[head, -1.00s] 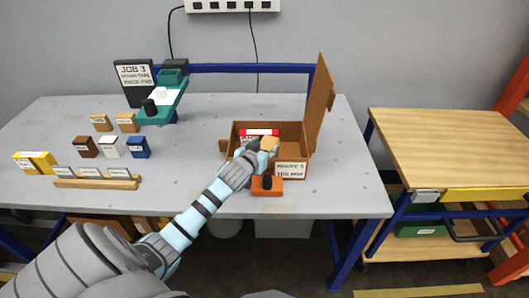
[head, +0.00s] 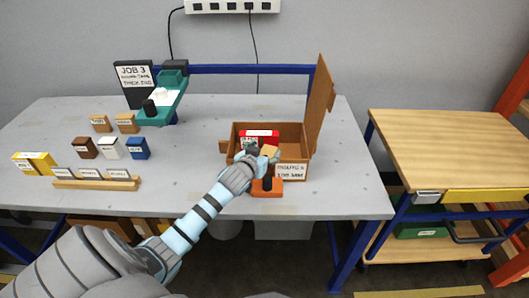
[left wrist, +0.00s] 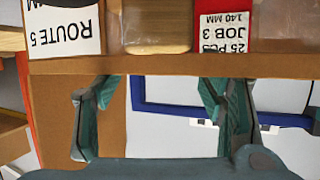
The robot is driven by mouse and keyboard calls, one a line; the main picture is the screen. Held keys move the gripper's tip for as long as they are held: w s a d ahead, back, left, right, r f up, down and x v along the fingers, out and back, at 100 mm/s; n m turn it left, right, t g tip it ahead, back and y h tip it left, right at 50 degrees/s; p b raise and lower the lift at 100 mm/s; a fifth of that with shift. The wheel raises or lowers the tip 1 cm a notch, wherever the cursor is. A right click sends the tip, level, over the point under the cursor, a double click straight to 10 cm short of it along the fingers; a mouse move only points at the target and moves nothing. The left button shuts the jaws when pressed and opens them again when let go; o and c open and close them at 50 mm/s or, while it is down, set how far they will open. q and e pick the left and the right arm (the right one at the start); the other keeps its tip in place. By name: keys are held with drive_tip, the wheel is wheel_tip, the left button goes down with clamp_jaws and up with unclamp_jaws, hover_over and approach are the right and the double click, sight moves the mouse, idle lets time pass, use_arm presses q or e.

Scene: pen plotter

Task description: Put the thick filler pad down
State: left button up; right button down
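The thick filler pad, a tan block (head: 269,151), sits inside the open cardboard box (head: 240,129), right of and in front of a red and white pack (head: 259,137). In the left wrist view, the tan block (left wrist: 157,28) lies between the route label and the red pack (left wrist: 226,28). My left gripper (head: 257,149) is at the box, just left of the block. In the left wrist view, its two fingers (left wrist: 150,105) are spread apart with nothing between them. My right gripper is not in view.
The box's raised flap (head: 320,100) stands at its right. An orange holder with a black knob (head: 267,187) stands before the box. A teal stand (head: 163,113), small blocks (head: 109,147) and a wooden rack (head: 97,183) are at left. The right side table (head: 450,150) is clear.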

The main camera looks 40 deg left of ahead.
use_arm(q)
drive_tip(key=shift+r, duration=0.2)
drive_tip(key=p+v, duration=0.3)
drive_tip(key=v, duration=0.9)
drive_tip(key=shift+r, duration=0.45)
